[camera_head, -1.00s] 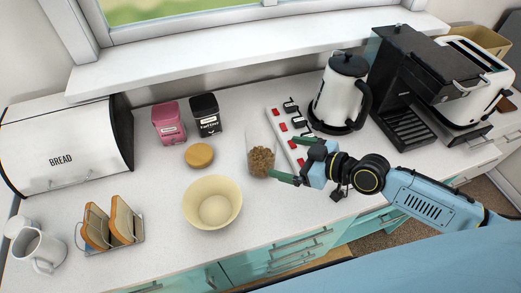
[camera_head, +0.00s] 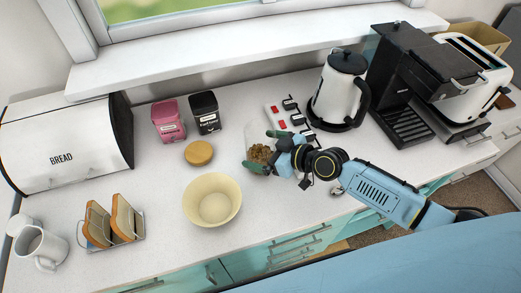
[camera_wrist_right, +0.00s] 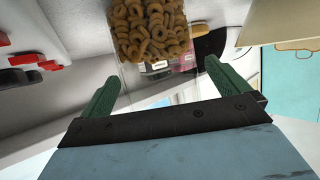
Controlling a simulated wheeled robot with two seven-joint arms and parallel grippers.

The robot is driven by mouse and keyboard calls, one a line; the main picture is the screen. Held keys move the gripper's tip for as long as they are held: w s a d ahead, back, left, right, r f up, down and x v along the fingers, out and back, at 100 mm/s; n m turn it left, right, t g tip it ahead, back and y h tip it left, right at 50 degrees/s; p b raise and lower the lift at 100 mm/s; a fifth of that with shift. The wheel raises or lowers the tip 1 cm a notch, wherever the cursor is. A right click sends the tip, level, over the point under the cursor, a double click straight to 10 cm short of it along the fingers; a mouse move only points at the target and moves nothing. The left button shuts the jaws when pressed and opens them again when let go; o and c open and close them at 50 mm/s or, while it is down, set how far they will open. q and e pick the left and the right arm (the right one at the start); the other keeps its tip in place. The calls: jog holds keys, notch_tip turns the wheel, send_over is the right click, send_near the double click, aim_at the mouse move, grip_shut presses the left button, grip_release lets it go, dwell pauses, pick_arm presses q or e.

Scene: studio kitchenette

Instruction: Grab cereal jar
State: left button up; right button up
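The cereal jar (camera_head: 259,152) is a clear container with brown ring cereal, standing on the counter right of the yellow bowl. In the right wrist view the cereal jar (camera_wrist_right: 152,32) shows upside down, just beyond the fingertips. My right gripper (camera_head: 262,150) reaches in from the right, with its green fingers spread on either side of the jar. In the wrist view my right gripper (camera_wrist_right: 162,70) is open, and I cannot tell whether a finger touches the jar. Part of the jar is hidden behind the gripper in the head view. My left gripper is not in view.
A yellow bowl (camera_head: 212,200) and a round wooden lid (camera_head: 198,153) lie left of the jar. A power strip (camera_head: 288,118) and a white kettle (camera_head: 340,92) stand behind and right. Pink (camera_head: 168,120) and black (camera_head: 205,112) canisters stand behind the lid.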

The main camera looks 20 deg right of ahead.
jog(key=c, duration=1.2)
jog(key=shift+c, duration=0.3)
jog(key=shift+r, duration=0.1)
